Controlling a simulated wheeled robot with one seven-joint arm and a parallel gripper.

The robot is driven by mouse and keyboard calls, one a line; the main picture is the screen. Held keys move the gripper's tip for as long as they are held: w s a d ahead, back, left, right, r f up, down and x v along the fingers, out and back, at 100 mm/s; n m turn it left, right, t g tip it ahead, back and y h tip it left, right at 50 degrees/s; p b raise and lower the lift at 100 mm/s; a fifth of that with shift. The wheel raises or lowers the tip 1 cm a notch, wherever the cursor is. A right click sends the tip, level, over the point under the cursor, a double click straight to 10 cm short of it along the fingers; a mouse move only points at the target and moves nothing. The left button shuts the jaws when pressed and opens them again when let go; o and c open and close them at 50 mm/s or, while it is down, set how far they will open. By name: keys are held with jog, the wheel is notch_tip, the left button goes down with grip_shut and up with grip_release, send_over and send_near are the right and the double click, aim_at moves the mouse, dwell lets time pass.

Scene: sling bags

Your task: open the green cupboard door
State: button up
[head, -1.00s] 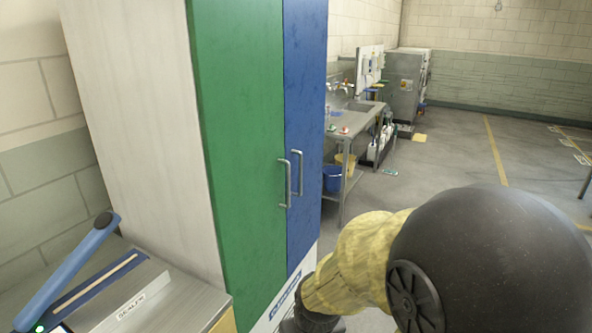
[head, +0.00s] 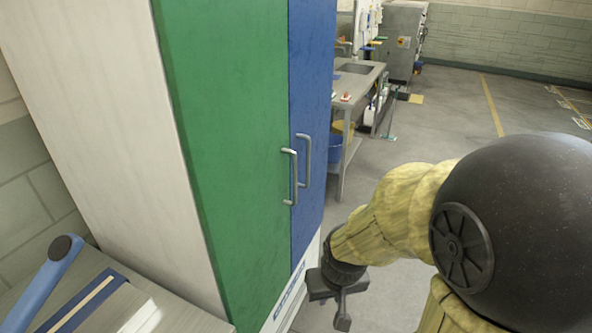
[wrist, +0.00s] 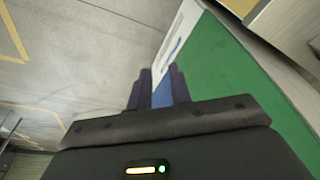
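The green door (head: 225,130) of a tall cupboard is shut, flush beside the blue door (head: 310,90). Its upright metal bar handle (head: 290,178) is at the right edge, next to the blue door's handle (head: 305,160). My gripper (head: 338,305) is low and to the right of the handles, apart from the doors, and holds nothing. In the wrist view its two dark fingers (wrist: 160,80) stand apart, with a strip of blue between them. The green door (wrist: 235,80) fills the right of that view; no handle shows there.
A metal bench with a blue-handled sealer (head: 45,280) stands left of the cupboard. A sink table (head: 358,85) stands beyond it. The floor (head: 440,130) to the right is largely open. A white labelled panel (head: 297,285) lies below the doors.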

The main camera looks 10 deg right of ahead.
aim_at(296, 176)
jog(key=shift+s, duration=0.15)
jog(key=w+d+r+n+t+y+b, duration=0.1)
jog(key=w+d+n+t+y, duration=0.1)
jog(key=w+t, duration=0.5)
jog(key=w+d+r+n+t+y+b, duration=0.1)
jog(key=w+d+t+y, duration=0.3)
jog(key=w, duration=1.3)
jog(key=n+t+b, duration=0.1)
jog(key=t, duration=0.2)
jog(key=shift+r, duration=0.2)
jog(key=shift+w, duration=0.15)
jog(key=p+x, duration=0.1)
jog(key=x, duration=0.4)
jog(key=p+x, duration=0.2)
jog(key=x, duration=0.4)
jog(key=p+x, duration=0.1)
jog(key=x, duration=0.5)
jog(key=shift+w+r, duration=0.2)
jog(key=shift+c, duration=0.2)
grip_shut()
